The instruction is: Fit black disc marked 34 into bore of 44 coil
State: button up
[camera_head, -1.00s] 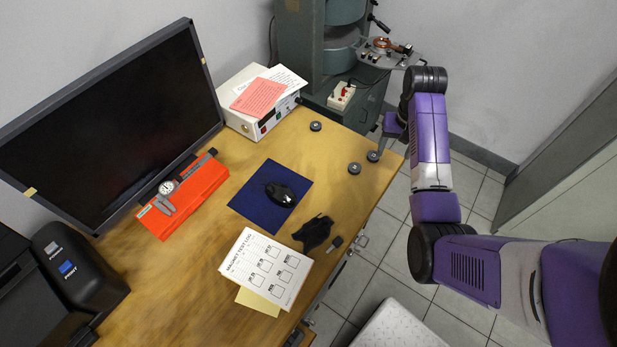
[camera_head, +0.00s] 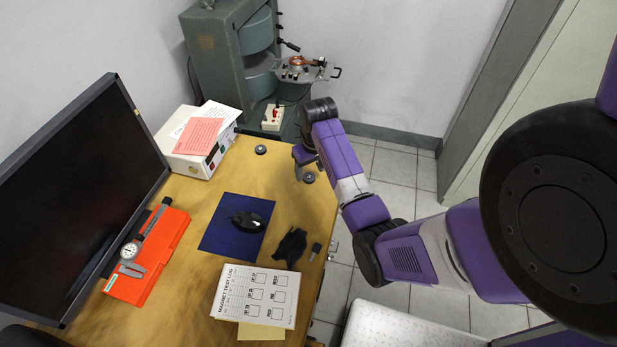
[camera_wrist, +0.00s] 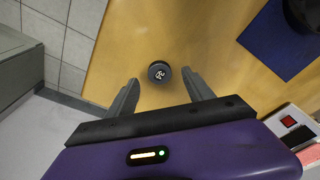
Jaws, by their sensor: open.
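A small black disc (camera_wrist: 159,72) with a white marking lies on the wooden table. In the wrist view it sits between and slightly beyond my fingertips; I cannot read its number surely. My gripper (camera_wrist: 160,82) is open, fingers pointing down, with nothing held. In the head view the gripper is at the table's right edge, beside a black disc (camera_head: 309,177). Another black disc (camera_head: 261,150) lies farther left, near the white box. A copper-coloured coil (camera_head: 300,61) sits on the metal stage at the back; its number and bore cannot be made out.
The green magnet frame (camera_head: 230,50) stands behind the table, with the stage (camera_head: 322,74) beside it. A white power box (camera_head: 196,150), a blue mat (camera_head: 215,240) with a mouse, and a test log sheet (camera_head: 230,300) take up the table. Bare wood lies around the discs.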

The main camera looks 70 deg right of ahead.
aim_at(310, 178)
jog(key=shift+w+d+f, duration=0.1)
jog(key=shift+d+f, duration=0.05)
jog(key=shift+f, duration=1.1)
grip_shut()
jog(key=shift+r, duration=0.1)
notch_tip(310, 178, up, 20)
jog(key=p, duration=0.5)
